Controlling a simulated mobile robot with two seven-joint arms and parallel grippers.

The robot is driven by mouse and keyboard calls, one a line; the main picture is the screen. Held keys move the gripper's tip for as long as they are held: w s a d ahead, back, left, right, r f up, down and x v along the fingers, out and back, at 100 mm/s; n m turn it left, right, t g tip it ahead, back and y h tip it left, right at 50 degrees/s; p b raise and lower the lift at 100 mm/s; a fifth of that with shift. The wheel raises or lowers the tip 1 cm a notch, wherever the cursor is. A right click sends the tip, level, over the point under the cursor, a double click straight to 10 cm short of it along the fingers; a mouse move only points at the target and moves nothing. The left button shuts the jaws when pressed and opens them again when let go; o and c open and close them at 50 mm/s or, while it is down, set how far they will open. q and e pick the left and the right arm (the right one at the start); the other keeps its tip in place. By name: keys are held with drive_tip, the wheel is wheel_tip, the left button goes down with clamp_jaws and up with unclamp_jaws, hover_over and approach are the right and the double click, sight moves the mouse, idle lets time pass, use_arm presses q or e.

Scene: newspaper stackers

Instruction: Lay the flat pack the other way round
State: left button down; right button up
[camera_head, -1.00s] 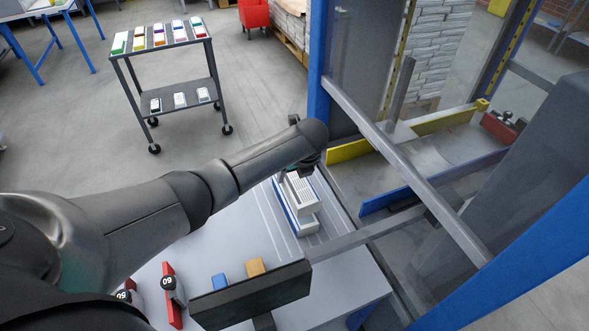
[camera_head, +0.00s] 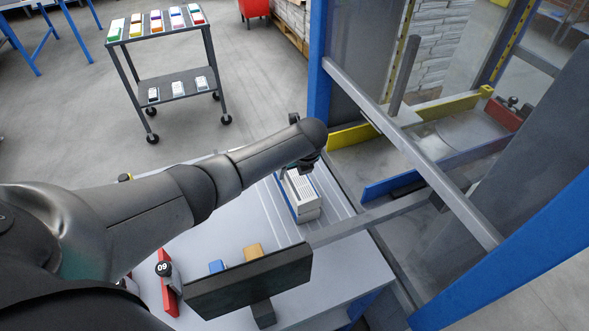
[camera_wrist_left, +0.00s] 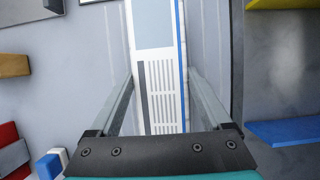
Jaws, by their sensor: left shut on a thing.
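The flat pack (camera_head: 299,186) is white with a blue stripe along one long edge and printed lines. It lies on or just above the grey table under my left gripper (camera_head: 298,168). The left wrist view shows the flat pack (camera_wrist_left: 161,90) lengthwise between the fingers of my left gripper (camera_wrist_left: 160,92), with a grey panel toward the far end and the lined area nearer. The gripper is shut on it. The arm hides part of the pack in the head view, and I cannot tell if its underside touches the table. My right gripper is not in view.
The grey table (camera_head: 340,283) has a dark plate on a post (camera_head: 250,282), an orange block (camera_head: 253,252), a blue block (camera_head: 217,266) and a red divider (camera_head: 170,290). A blue-framed machine (camera_head: 320,60) stands close at right. A cart (camera_head: 180,82) stands behind.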

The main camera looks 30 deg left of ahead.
use_arm(q)
drive_tip(key=shift+f+b, duration=0.3)
drive_tip(key=shift+f, duration=0.1)
drive_tip(key=shift+c, duration=0.2)
unclamp_jaws()
drive_tip(key=shift+o, duration=0.2)
drive_tip(key=p+v, duration=0.5)
drive_tip(key=v, duration=1)
